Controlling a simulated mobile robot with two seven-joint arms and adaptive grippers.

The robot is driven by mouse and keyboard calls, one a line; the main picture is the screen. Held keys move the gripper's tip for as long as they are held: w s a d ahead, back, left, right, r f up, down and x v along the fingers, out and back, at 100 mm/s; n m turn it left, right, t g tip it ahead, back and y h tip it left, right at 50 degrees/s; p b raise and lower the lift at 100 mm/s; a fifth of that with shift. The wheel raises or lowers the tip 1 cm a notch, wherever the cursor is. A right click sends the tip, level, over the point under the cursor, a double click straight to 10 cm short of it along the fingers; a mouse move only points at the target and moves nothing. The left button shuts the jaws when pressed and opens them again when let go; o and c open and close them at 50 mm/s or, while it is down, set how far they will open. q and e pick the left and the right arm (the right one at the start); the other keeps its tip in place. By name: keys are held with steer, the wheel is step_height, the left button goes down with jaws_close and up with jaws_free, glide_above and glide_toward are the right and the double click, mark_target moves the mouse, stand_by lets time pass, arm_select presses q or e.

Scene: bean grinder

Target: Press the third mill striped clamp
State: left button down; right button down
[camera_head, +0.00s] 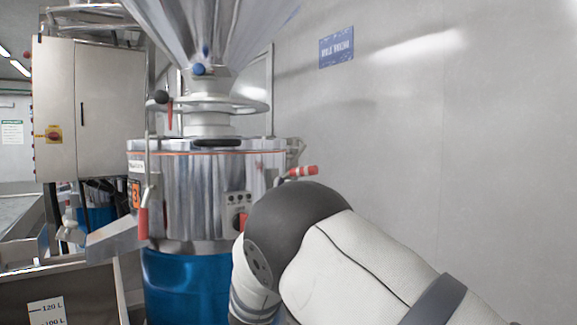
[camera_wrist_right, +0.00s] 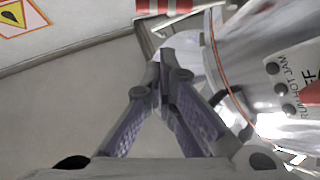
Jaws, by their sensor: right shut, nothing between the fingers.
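The mill (camera_head: 205,195) is a shiny steel drum with an orange label marked 3, on a blue base. The striped clamp (camera_head: 303,171) has a red and white handle and sits on the drum's right side. In the right wrist view its striped handle (camera_wrist_right: 165,6) shows at the top edge, partly cut off. My right gripper (camera_wrist_right: 165,62) is shut and empty, its fingertips pointing toward the clamp but apart from the handle. In the head view my right arm's links hide this gripper. My left gripper is in neither view.
A second clamp with a plain red handle (camera_head: 143,222) hangs on the drum's left side. A control cabinet (camera_head: 100,108) stands behind at left, a bin (camera_head: 75,290) at front left. A warning sign (camera_wrist_right: 20,17) shows in the wrist view.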

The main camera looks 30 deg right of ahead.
mark_target(297, 174)
steer(key=shift+s+r+m+g+h, duration=0.25)
steer(key=shift+r+m+g+h, duration=0.25)
steer(key=shift+r+h, duration=0.15)
steer(key=shift+s, duration=0.1)
